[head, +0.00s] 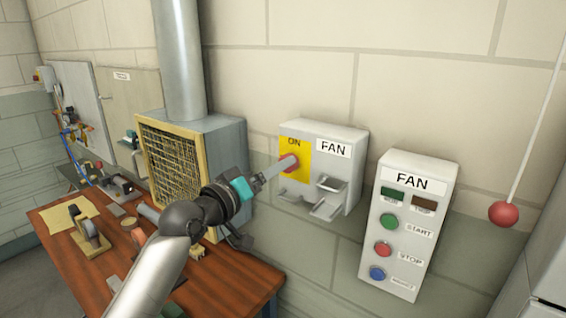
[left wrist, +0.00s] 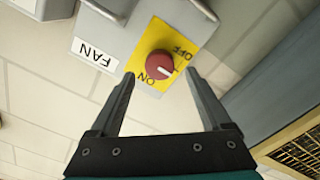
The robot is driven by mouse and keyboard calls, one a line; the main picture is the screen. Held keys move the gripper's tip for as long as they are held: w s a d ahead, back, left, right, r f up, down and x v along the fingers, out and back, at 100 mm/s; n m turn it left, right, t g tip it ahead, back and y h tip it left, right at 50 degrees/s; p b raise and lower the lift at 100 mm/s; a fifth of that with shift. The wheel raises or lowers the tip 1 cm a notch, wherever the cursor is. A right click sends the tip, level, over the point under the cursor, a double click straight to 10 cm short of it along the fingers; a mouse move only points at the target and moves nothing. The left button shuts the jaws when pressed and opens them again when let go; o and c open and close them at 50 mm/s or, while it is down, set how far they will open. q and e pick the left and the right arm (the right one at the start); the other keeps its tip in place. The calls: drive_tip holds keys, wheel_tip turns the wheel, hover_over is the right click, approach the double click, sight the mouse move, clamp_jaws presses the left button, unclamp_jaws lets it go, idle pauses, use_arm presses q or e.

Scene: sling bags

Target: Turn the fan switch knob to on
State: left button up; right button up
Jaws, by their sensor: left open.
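The fan switch box (head: 347,178) is a grey wall box with a yellow plate and a FAN label. Its red round knob (head: 291,162) sits on the yellow plate, partly hidden by my left gripper (head: 277,171) in the head view. In the left wrist view the knob (left wrist: 158,65) has a white mark toward its lower right. The plate's ON word is at the knob's lower left and OFF at its upper right, both upside down. My left gripper (left wrist: 160,76) is open, with one finger on each side of the knob and visible gaps. My right gripper is not in view.
A second FAN panel (head: 407,230) with several buttons is to the right. A red ball (head: 503,214) hangs on a rod beyond it. Below left are a wooden bench (head: 75,228) with tools and a grille-fronted unit (head: 222,140). Metal brackets (head: 326,197) stick out beside the knob.

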sight(294, 167)
use_arm(q)
drive_tip(key=shift+x, duration=1.8)
drive_tip(key=shift+c, duration=0.2)
clamp_jaws()
